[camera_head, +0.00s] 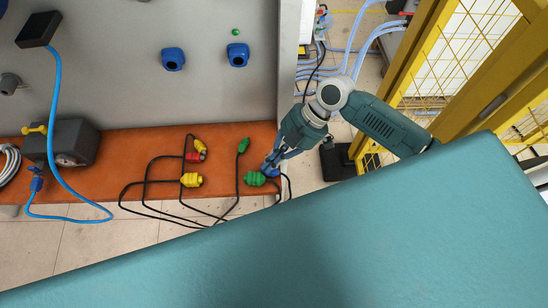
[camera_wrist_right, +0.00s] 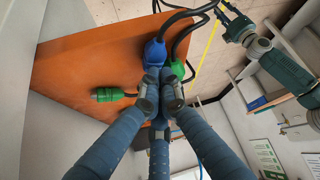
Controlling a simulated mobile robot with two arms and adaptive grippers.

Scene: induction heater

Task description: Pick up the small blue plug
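The small blue plug (camera_head: 271,170) is at the right end of the orange surface, under the fingertips of my right gripper (camera_head: 273,160). In the right wrist view the blue plug (camera_wrist_right: 155,52) is just beyond the fingertips of my right gripper (camera_wrist_right: 160,85), with a black cable leaving it. The fingers are close together and overlap the plug's near end. They partly hide it, so I cannot tell whether they grasp it. A teal arm (camera_wrist_right: 265,50) in the right wrist view may be my left one; its fingers are too small to read.
A green plug (camera_head: 255,179) lies close beside the blue one. Another green plug (camera_head: 243,145), yellow plugs (camera_head: 191,180) and a red plug (camera_head: 194,157) lie further left with black cables. A grey panel (camera_head: 225,100) rises behind. A yellow fence (camera_head: 405,75) stands right.

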